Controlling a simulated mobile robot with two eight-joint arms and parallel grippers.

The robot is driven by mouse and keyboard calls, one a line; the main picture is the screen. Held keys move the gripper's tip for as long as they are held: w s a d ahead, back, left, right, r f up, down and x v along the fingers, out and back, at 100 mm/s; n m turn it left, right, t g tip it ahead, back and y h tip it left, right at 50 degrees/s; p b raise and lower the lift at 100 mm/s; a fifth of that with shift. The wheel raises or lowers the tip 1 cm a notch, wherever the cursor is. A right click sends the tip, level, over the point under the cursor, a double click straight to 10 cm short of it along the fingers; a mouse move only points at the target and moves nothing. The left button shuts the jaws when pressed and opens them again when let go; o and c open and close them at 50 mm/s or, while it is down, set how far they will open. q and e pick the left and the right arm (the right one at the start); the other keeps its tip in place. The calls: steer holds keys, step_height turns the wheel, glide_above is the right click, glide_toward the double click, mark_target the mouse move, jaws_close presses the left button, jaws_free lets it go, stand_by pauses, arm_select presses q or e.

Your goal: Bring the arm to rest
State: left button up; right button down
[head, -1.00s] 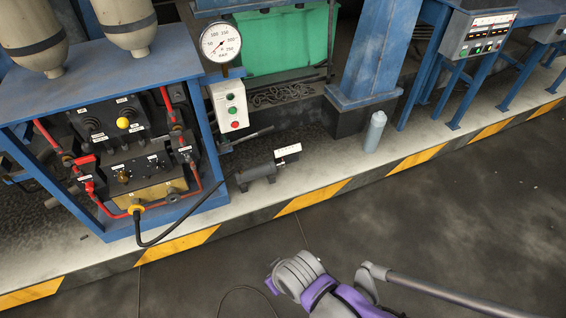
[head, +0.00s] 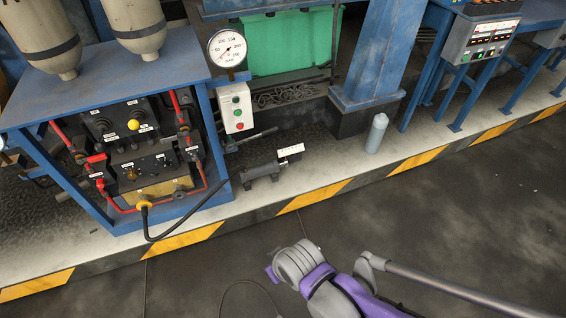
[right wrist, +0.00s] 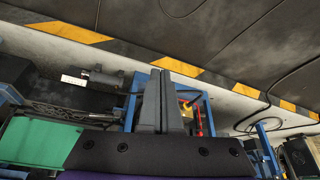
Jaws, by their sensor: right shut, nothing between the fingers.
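My right arm, grey and purple, shows at the bottom centre of the head view over the dark floor; its fingers cannot be made out there. In the right wrist view my right gripper (right wrist: 161,85) has its two grey fingers pressed together with nothing between them. The fingers overlap the blue-framed cabinet in that picture, and I see no contact with anything. My left gripper is not in view.
The blue cabinet (head: 215,150) with red hoses stands at left in the head view. A pressure gauge (head: 227,48), button box (head: 236,107) and grey cylinder (head: 376,133) stand along the yellow-striped kerb (head: 315,194). Dark floor (head: 450,220) in front is clear apart from a thin cable.

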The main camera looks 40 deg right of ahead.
arm_select(q)
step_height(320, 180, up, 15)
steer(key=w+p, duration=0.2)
steer(key=p, duration=1.1)
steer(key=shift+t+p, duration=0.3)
steer(key=shift+p, duration=0.05)
arm_select(e)
step_height(320, 180, up, 20)
steer(key=w, duration=0.2)
steer(key=shift+r+t, duration=0.2)
steer(key=shift+t, duration=0.2)
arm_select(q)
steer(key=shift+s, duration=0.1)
arm_select(e)
steer(key=shift+s, duration=0.25)
steer(key=shift+w, duration=0.15)
